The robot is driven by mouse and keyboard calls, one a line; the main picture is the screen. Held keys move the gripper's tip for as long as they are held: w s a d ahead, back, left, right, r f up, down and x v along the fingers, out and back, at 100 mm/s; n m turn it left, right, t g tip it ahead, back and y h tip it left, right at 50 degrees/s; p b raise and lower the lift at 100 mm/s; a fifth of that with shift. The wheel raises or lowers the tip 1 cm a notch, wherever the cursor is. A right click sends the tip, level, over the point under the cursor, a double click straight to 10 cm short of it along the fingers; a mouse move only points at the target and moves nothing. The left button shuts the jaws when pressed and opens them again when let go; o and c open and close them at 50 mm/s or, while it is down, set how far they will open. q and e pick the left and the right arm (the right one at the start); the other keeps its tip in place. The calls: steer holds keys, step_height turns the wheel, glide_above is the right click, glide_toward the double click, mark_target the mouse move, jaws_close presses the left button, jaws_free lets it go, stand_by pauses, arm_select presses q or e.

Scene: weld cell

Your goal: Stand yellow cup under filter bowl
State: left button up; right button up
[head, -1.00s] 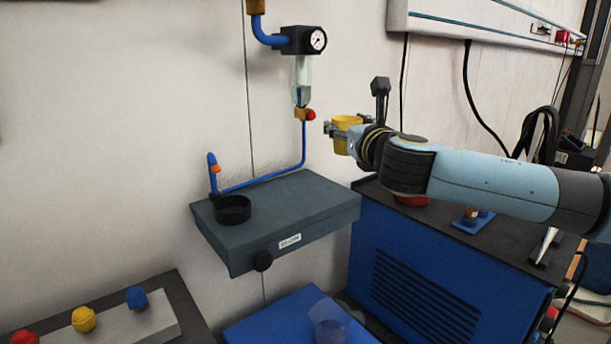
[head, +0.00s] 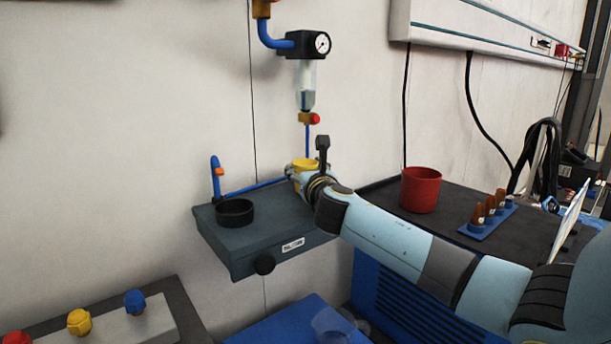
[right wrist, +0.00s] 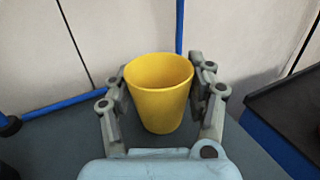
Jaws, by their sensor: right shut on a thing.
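The yellow cup (head: 303,164) is upright in my right gripper (head: 293,172), over the right part of the grey shelf. In the right wrist view the cup (right wrist: 160,88) sits between both fingers of the gripper (right wrist: 163,88), which is shut on it. The cup looks empty. The clear filter bowl (head: 306,85) hangs on the wall below a gauge, with a brass drain and red knob (head: 309,118) under it. The cup is below the drain in the head view. Whether its base touches the shelf is hidden. My left gripper is not in view.
The grey shelf (head: 275,236) carries a black ring (head: 235,212) at left and a blue pipe (head: 216,178) at its back. A red cup (head: 420,189) and a blue rack with brown-tipped pieces (head: 487,216) stand on the dark cabinet top at right.

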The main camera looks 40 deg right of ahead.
steer(key=shift+f, duration=0.15)
steer(key=o, duration=1.2)
steer(key=shift+r, duration=0.2)
steer(key=v, duration=1.2)
steer(key=shift+s, duration=0.1)
steer(key=shift+f, duration=0.15)
